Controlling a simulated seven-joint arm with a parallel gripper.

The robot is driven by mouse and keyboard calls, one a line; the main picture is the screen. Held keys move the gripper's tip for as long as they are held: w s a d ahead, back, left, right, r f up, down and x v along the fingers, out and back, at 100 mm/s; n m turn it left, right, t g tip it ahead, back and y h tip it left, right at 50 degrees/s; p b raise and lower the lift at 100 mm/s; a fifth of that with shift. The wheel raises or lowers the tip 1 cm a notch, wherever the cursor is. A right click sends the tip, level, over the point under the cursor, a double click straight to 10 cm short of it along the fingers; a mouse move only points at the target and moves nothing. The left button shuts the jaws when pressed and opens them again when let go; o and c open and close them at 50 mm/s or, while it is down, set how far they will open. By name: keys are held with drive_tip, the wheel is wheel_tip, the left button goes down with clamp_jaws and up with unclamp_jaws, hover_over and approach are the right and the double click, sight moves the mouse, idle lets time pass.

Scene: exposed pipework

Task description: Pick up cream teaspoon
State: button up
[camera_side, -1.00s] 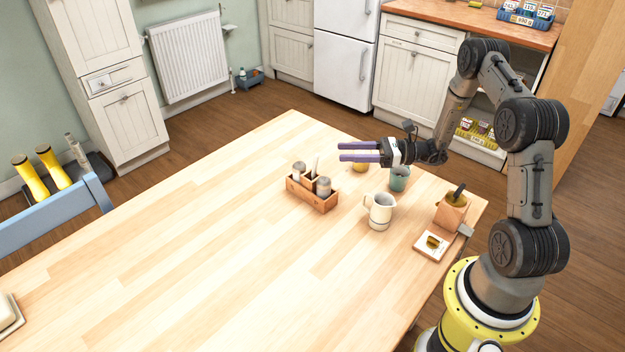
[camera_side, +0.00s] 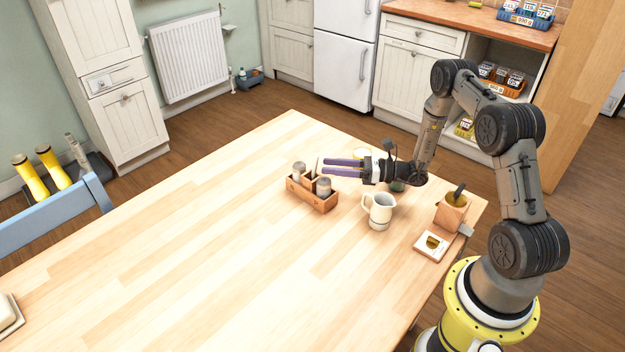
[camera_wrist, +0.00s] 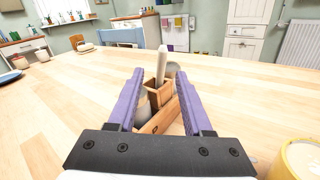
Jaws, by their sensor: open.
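The cream teaspoon (camera_wrist: 162,66) stands upright in a small wooden compartment of the wooden caddy (camera_wrist: 157,125), its pale handle pointing up. In the side view its handle (camera_side: 317,165) shows just left of the purple fingertips, above the caddy (camera_side: 312,195). My gripper (camera_side: 323,165) is open and empty, with its fingers level and pointing left toward the spoon. In the wrist view the spoon's handle stands between and beyond the two purple fingers of my gripper (camera_wrist: 153,73). The lower part of the spoon is hidden inside the compartment.
Shakers (camera_side: 324,187) stand in the caddy's ends. A cream jug (camera_side: 380,212) stands right of the caddy, and a teal mug (camera_side: 397,185) is partly hidden behind my wrist. A yellow mug (camera_wrist: 297,160) is at the wrist view's lower right.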

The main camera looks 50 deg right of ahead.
sight(315, 173)
drive_tip(key=x, duration=0.5)
drive_tip(key=shift+c, duration=0.2)
clamp_jaws()
